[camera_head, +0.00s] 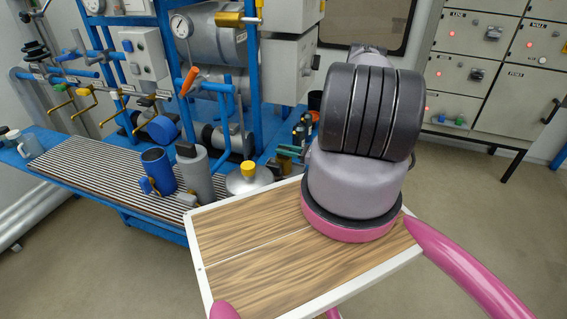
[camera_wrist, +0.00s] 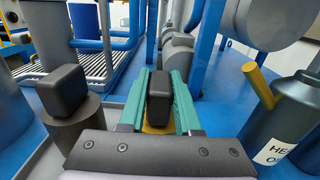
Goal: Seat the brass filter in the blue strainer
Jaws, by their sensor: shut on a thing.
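The blue strainer (camera_head: 157,172) is an open-topped blue cylinder standing upright on the slatted part of the bench, left of centre in the head view. It shows at the upper left in the wrist view (camera_wrist: 84,18). My gripper (camera_wrist: 160,92) has teal fingers, which are closed around a black block that looks like a handle. Yellow metal, likely the brass filter (camera_wrist: 155,129), shows just below this block; most of it is hidden. In the head view my gripper (camera_head: 291,151) is small and partly hidden behind my arm, right of the strainer and apart from it.
A grey cylinder with a black cap (camera_head: 196,178) stands right beside the strainer. Blue pipes (camera_head: 228,120) and gauges rise behind the bench.

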